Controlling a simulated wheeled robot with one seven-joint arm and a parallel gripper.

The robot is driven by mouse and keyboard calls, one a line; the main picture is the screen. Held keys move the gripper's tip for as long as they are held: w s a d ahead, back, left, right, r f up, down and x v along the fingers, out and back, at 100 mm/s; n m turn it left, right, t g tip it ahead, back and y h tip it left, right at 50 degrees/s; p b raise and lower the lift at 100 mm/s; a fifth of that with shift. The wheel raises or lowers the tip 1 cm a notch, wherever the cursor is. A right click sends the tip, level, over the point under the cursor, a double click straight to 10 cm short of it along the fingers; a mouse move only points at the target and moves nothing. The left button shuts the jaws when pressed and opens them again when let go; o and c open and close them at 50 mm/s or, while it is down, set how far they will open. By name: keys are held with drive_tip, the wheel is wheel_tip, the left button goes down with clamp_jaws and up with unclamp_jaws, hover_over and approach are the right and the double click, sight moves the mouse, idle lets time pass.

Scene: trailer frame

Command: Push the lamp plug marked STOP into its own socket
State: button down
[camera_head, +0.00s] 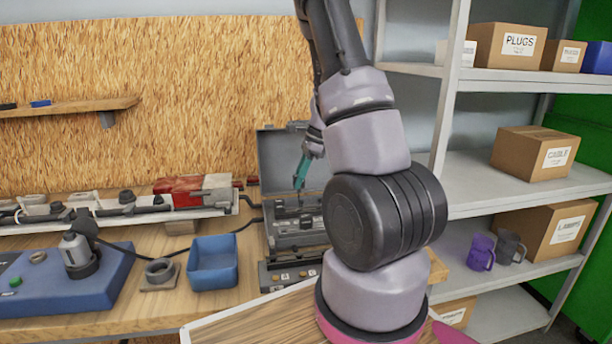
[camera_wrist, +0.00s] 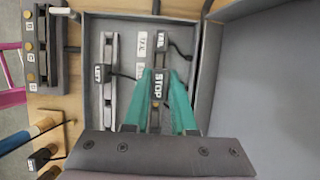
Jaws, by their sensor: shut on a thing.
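My gripper (camera_wrist: 159,76) has teal fingers on both sides of a dark plug marked STOP (camera_wrist: 158,88) and is shut on it. The plug is over or in the open grey case; I cannot tell if it touches the floor of the case. The case (camera_wrist: 204,60) also holds a plug marked LEFT (camera_wrist: 97,74) and other small labelled pieces. A dark strip (camera_wrist: 31,55) with brass round parts and white labels lies outside the case; its labels are too small to read. In the head view, my gripper (camera_head: 301,176) reaches down into the case (camera_head: 265,232); the plug is not clear there.
A blue bin (camera_head: 213,262), a grey ring block (camera_head: 159,273) and a blue unit (camera_head: 50,290) stand left of the case. The labelled strip also shows at the bench front (camera_head: 290,275). Shelves (camera_head: 480,190) with boxes stand to the right. The raised case lid (camera_head: 280,155) stands behind my gripper.

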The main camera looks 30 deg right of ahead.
sight(299, 192)
drive_tip(key=shift+f, duration=0.1)
drive_tip(key=shift+f, duration=1.7)
drive_tip(key=shift+f, duration=0.15)
drive_tip(key=shift+f, duration=0.3)
drive_tip(key=shift+f, duration=0.1)
drive_tip(key=shift+f, duration=0.45)
drive_tip(key=shift+f, duration=0.6)
drive_tip(key=shift+f, duration=0.5)
